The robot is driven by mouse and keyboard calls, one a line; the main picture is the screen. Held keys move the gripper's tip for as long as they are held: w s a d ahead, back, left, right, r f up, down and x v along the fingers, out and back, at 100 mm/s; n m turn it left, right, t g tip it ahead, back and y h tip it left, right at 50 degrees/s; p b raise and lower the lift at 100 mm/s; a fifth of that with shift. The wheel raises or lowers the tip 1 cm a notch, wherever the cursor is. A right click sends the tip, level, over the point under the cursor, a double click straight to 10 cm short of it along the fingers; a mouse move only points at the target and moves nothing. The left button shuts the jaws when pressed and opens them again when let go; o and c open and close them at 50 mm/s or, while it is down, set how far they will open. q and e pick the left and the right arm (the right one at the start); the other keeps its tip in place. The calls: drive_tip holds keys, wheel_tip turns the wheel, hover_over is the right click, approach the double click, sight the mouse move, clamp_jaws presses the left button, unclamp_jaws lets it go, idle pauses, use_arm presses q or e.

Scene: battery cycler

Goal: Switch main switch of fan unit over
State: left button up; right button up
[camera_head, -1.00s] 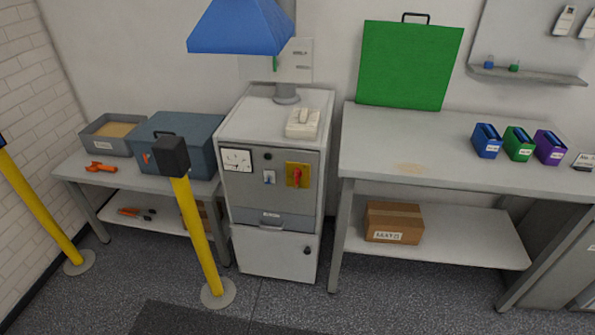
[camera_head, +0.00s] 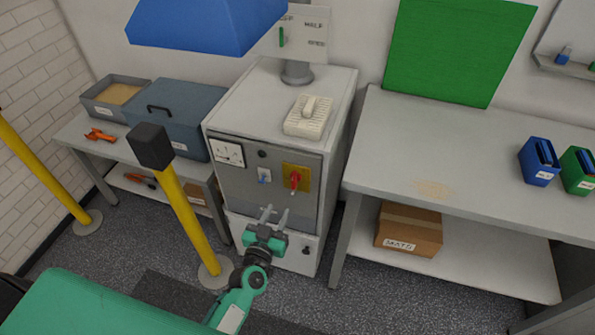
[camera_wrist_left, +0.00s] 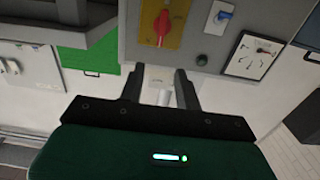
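The fan unit (camera_head: 262,196) is a grey cabinet with a dark grey panel, and a blue hood (camera_head: 205,22) hangs above it. The main switch, a red rotary handle (camera_head: 295,182) on a yellow plate (camera_head: 298,172), is at the right of the panel. In the left wrist view the red handle (camera_wrist_left: 162,27) is near the top, roughly upright. My left gripper (camera_head: 275,213) is in front of the cabinet, below the switch and apart from it. Its fingers are open and empty; they also show in the left wrist view (camera_wrist_left: 160,85). My right gripper is not in view.
A small blue switch (camera_head: 264,175) and a meter (camera_head: 227,152) sit left of the yellow plate. A yellow post (camera_head: 189,215) with a black top stands left of my left arm. Workbenches (camera_head: 425,150) flank the cabinet on both sides.

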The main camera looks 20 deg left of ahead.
sight(293, 178)
use_arm(q)
drive_tip(key=w, duration=0.6)
drive_tip(key=w+p, duration=0.1)
drive_tip(key=w, duration=0.6)
drive_tip(key=shift+w+d, duration=0.2)
drive_tip(key=shift+w, duration=0.05)
clamp_jaws()
